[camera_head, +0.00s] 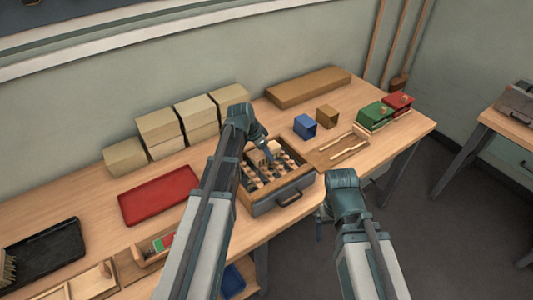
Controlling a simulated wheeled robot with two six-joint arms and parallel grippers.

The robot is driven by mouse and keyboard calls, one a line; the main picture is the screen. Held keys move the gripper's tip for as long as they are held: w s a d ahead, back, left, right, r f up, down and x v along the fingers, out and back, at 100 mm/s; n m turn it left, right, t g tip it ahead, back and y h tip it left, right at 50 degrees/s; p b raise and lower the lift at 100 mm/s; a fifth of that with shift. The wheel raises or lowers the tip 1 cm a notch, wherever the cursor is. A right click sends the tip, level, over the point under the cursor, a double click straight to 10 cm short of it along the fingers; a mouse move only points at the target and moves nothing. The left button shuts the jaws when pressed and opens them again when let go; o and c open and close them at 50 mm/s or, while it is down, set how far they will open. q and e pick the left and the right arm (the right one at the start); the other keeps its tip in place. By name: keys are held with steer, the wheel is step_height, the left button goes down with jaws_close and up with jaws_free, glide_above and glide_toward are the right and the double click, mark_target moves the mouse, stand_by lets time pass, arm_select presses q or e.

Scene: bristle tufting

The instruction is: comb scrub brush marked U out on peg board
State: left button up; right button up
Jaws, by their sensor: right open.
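A grey-fronted wooden drawer box (296,189) on the table holds several small light wooden brush-like pieces in dark compartments (258,181). I cannot read a U on any of them. My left gripper (270,156) points down over the back of this box. A pale wooden block (263,158) shows right beside its fingers; I cannot tell whether it is held. My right gripper (319,226) is open and empty, low in front of the table's front edge, right of the box. I cannot make out a peg board for certain; a shallow wooden tray with light strips (340,149) lies right of the box.
A blue bin (305,126) and a brown bin (327,116) stand behind the tray. Green (374,114) and red (398,102) boxes sit at the right end. Tan boxes (196,118) line the back. A red tray (159,194) and black tray (42,252) lie left.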

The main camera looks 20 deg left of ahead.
arm_select(q)
steer(key=shift+w+a+f, duration=0.1)
steer(key=shift+w+a, duration=1.1)
steer(key=shift+a, duration=0.3)
steer(key=shift+s+d, duration=0.1)
steer(key=shift+s, duration=0.05)
steer(key=shift+s+d, duration=0.15)
steer(key=shift+c, duration=0.7)
steer(key=shift+s+d, duration=0.5)
steer(key=shift+d, duration=0.2)
steer(key=shift+s+d, duration=0.5)
steer(key=shift+d, duration=0.15)
steer(key=shift+s+d, duration=0.1)
steer(key=shift+s+d+f, duration=0.1)
steer(key=shift+s+d, duration=1.2)
steer(key=shift+d, duration=0.15)
steer(key=shift+w+a, duration=1.45)
steer(key=shift+a, duration=0.15)
steer(key=shift+w+a, duration=0.1)
